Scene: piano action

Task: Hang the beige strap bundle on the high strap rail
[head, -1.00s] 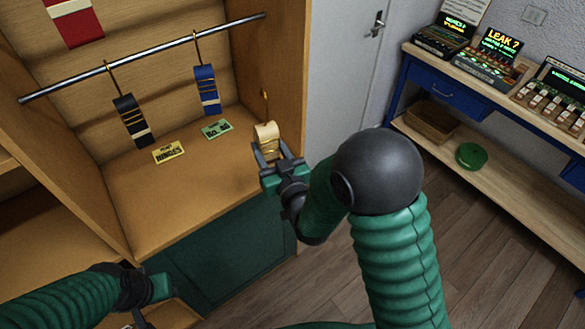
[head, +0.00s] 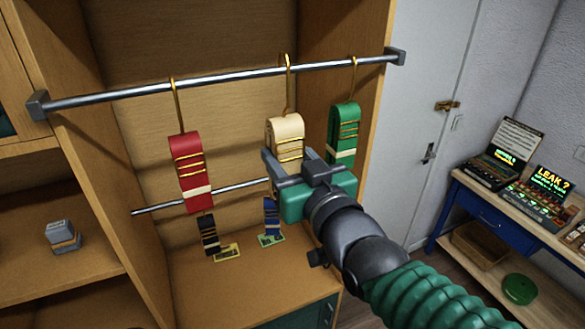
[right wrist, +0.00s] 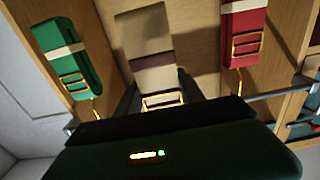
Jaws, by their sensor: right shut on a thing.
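The beige strap bundle (head: 285,132) is upright below the high strap rail (head: 232,79), between the red and green bundles. Its brass hook (head: 287,75) crosses the rail, with its curved top a little above the bar; I cannot tell whether it rests on it. My right gripper (head: 288,168) is shut on the lower part of the bundle, which its fingers partly hide. In the right wrist view the beige bundle (right wrist: 147,45) shows a brown band and brass buckle between the dark fingers. My left gripper is out of view.
On the high rail hang a red bundle (head: 190,165) at left and a green bundle (head: 343,135) at right. A lower rail (head: 160,207) holds a black bundle (head: 209,237) and a blue bundle (head: 271,215). Wooden cabinet walls flank both sides.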

